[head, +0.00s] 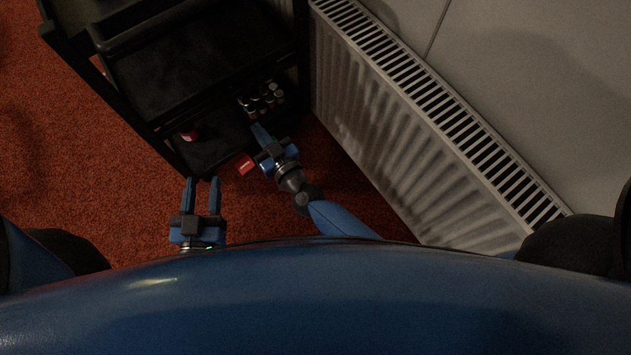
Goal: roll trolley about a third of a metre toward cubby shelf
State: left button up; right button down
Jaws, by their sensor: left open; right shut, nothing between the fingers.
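A black trolley (178,68) with stacked shelves and a raised handle bar (145,24) stands at the upper left of the head view. My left gripper (202,184) is open and empty, its fingers pointing at the trolley's near lower edge; I cannot tell whether they touch it. My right gripper (258,130) is shut with nothing in it, its fingertips overlapping the trolley's lower shelf (215,150) in the picture, near several small jars. No cubby shelf can be made out in this view.
Several small jars (262,98) and a red item (189,134) are on the trolley's lower level. A red tag-like object (245,165) shows beside my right gripper. A white radiator (420,130) stands close on the right. Orange-red carpet (80,170) is clear at the left.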

jog(key=shift+v, duration=0.85)
